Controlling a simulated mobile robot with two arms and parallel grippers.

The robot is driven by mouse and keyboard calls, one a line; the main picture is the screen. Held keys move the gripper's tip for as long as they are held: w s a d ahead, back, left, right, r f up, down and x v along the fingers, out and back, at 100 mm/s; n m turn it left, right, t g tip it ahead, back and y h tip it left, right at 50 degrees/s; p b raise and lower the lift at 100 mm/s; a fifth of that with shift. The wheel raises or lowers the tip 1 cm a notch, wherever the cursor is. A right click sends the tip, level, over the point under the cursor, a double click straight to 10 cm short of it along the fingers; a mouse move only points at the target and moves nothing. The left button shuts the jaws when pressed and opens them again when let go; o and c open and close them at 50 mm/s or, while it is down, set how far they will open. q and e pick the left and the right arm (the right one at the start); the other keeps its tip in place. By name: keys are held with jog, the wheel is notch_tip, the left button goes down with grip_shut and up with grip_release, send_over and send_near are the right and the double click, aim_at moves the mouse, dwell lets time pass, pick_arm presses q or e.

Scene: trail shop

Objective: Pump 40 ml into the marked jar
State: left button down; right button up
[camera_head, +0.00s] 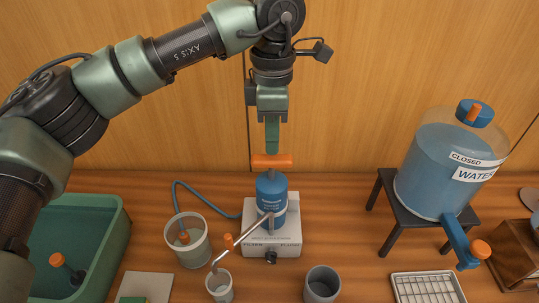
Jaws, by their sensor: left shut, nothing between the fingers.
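The blue pump (270,197) stands on a white base (286,238) in the middle of the counter, with an orange handle (262,161) on top. Its metal spout (242,240) slants down left to a small light jar (220,288), its tip at the jar's mouth. I cannot make out a mark on this jar or the liquid level. A blue hose (207,202) runs from the pump into a larger pale container (193,251). My left gripper (272,148) points down, shut and empty, at the top of the handle; touching or just apart, I cannot tell. My right gripper is out of view.
A grey cup (322,284) stands right of the small jar. A water tank (440,170) labelled closed is on a dark stand (390,206) at right, above a metal drip tray (427,286). A green tub (112,250) is at left. A wooden wall closes the back.

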aim_at(272, 157)
pick_arm(q)
jog(key=shift+f+b, duration=1.65)
jog(key=shift+f, duration=0.7)
jog(key=shift+r+p, duration=1.45)
jog(key=shift+r, duration=1)
jog(key=shift+f, duration=0.2)
jog(key=shift+f+b, duration=1.75)
jog(key=shift+f, duration=0.5)
jog(key=shift+r+p, duration=1.5)
jog(key=shift+r, duration=0.95)
